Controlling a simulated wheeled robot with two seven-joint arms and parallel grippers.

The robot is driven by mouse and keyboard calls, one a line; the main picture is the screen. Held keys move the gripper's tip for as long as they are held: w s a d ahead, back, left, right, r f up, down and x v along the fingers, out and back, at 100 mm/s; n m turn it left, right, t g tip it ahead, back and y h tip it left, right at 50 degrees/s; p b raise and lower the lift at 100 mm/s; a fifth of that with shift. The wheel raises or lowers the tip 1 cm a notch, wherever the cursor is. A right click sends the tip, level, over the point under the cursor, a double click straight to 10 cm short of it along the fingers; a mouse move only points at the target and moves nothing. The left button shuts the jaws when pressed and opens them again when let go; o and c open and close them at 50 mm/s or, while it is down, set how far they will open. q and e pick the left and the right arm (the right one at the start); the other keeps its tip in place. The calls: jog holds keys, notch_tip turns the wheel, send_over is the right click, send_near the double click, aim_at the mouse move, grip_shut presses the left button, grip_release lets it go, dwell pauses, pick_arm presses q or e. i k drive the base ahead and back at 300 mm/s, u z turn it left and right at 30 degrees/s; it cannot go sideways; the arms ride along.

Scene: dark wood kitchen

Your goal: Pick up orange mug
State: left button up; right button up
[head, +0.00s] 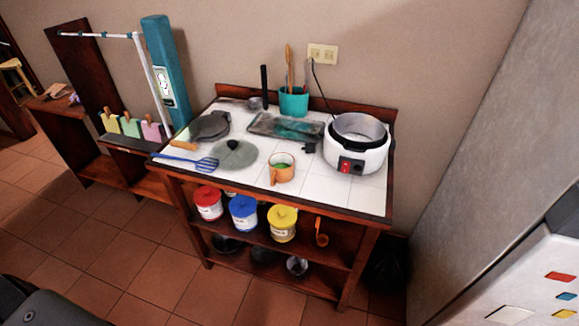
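The orange mug (282,173) stands upright on the white tiled top of the wooden kitchen table (340,192), near the front edge and a little right of the middle. Its inside looks green, and its handle points to the left. Nothing touches the mug. Neither of my grippers shows in the head view.
A grey-green round lid (233,156) and a blue spatula (206,163) lie left of the mug. A white cooker (356,148) stands to its right. A glass tray (286,126) and teal utensil cup (293,102) are behind. Red-tiled floor (130,245) is clear in front.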

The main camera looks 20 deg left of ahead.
aim_at(281, 165)
jog(key=k, duration=0.65)
jog(key=z, duration=0.2)
jog(key=i, duration=1.5)
jog(key=u, duration=0.95)
